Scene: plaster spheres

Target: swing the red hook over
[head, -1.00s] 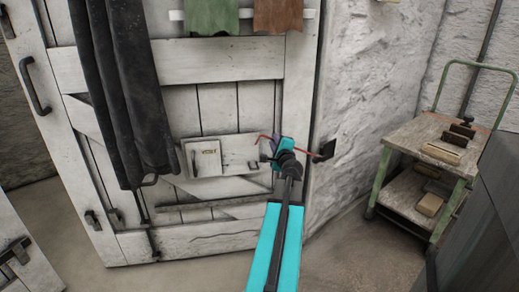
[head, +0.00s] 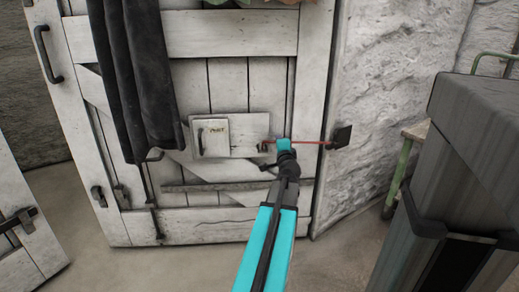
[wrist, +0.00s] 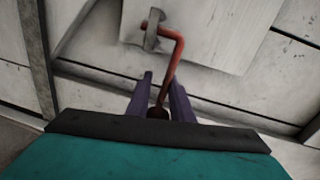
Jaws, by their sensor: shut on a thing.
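The red hook (head: 310,142) is a thin rod running nearly level from a dark plate (head: 341,137) on the post to the right end of a small white panel (head: 243,134) on the door. My gripper (head: 284,146) is shut on the rod. In the wrist view the red hook (wrist: 175,60) lies between the purple fingers of my gripper (wrist: 162,98). Its bent end reaches the grey metal eye (wrist: 152,31) on the panel. The tip shows at the eye's far side; I cannot tell how deep it sits.
Dark cloths (head: 140,80) hang on the white plank door (head: 235,190) left of the panel. A grey bin (head: 450,170) stands close on the right, partly covering a green-framed trolley (head: 402,170). Bare floor lies in front of the door.

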